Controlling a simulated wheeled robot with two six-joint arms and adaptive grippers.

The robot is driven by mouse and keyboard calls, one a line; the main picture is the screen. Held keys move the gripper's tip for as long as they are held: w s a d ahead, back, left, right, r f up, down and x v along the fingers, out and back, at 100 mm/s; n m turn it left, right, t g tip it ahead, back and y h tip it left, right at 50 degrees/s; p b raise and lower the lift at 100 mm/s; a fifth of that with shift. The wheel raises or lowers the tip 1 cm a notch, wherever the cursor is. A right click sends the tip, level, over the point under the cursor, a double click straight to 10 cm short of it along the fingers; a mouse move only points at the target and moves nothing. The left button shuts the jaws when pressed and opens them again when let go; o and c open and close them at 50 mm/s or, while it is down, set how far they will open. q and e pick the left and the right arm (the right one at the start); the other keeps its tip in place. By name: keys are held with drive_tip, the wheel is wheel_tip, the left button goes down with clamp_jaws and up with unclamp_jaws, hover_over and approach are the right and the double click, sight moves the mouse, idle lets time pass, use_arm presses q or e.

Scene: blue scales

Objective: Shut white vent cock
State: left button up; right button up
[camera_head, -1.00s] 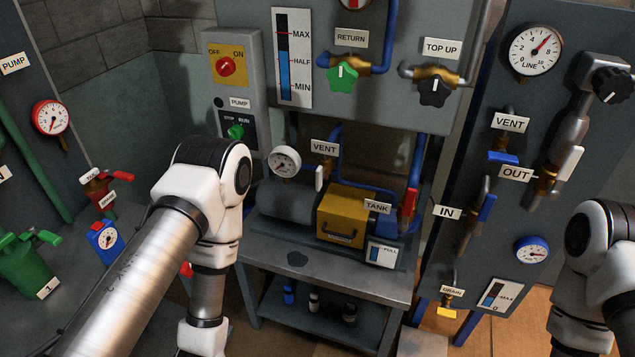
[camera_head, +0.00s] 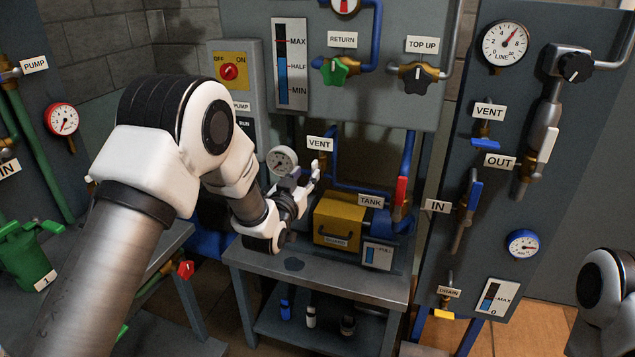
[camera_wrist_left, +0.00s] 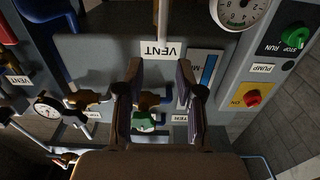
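The white vent cock (camera_head: 316,173) is below the VENT label (camera_head: 320,144) on the middle bench unit. In the head view its pale lever is close beside my left gripper (camera_head: 299,193), which partly covers it; I cannot tell whether they touch. In the left wrist view, which is upside down, a pale upright strip, likely the lever (camera_wrist_left: 163,15), shows above the VENT label (camera_wrist_left: 163,50). My left gripper (camera_wrist_left: 161,72) has its two fingers apart, with nothing held between them. My right gripper is out of view; only part of that arm shows at the right edge.
A gauge (camera_head: 282,160) stands just left of the cock. A yellow guard box (camera_head: 338,222), a red lever (camera_head: 401,191) and blue pipes are to the right. A blue VENT lever (camera_head: 485,142) is on the right panel. The bench front (camera_head: 350,280) is clear.

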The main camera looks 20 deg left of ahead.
sight(313, 165)
use_arm(q)
drive_tip(key=w+p, duration=0.2)
drive_tip(key=w, duration=0.5)
drive_tip(key=shift+w+d+f, duration=0.1)
drive_tip(key=shift+w, duration=0.2)
drive_tip(key=shift+w+f, duration=0.2)
drive_tip(key=shift+s+r, duration=0.15)
clamp_jaws()
